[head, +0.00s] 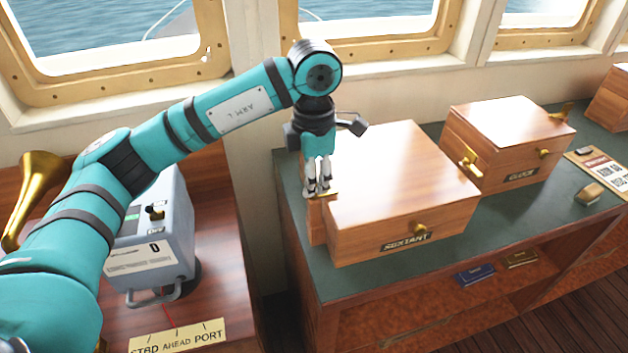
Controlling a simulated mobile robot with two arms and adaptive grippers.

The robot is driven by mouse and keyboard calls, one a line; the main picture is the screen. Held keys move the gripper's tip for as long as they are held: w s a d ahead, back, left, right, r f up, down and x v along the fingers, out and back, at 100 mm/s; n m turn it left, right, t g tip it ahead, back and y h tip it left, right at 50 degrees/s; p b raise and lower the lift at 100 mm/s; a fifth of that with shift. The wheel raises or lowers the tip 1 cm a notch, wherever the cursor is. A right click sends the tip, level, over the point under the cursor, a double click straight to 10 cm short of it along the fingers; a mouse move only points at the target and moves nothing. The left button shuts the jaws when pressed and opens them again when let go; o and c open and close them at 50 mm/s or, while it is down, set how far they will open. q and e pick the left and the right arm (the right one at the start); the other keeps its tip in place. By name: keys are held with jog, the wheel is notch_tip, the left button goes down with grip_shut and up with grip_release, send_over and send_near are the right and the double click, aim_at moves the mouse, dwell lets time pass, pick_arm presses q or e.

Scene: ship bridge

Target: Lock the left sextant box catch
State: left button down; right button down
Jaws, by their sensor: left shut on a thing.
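The sextant box (395,180) is a closed wooden box with a "SEXTANT" label on its front, standing on the green top of the cabinet. A brass knob (421,230) sits on its front face. My left gripper (317,193) points down at the box's left side. Its fingers are shut on the brass left catch (329,195), of which only a small part shows; the fingers hide the rest, so its exact position cannot be told. My right gripper is not in view.
A second wooden box (508,130), labelled as a clock, stands to the right with brass fittings. A grey control unit (150,240) and a brass horn (32,195) are on the left desk. Windows line the back.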

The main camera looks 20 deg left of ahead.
pick_arm(q)
jog(key=shift+r, duration=0.1)
jog(key=c, duration=1.5)
grip_release()
notch_tip(320, 180, up, 12)
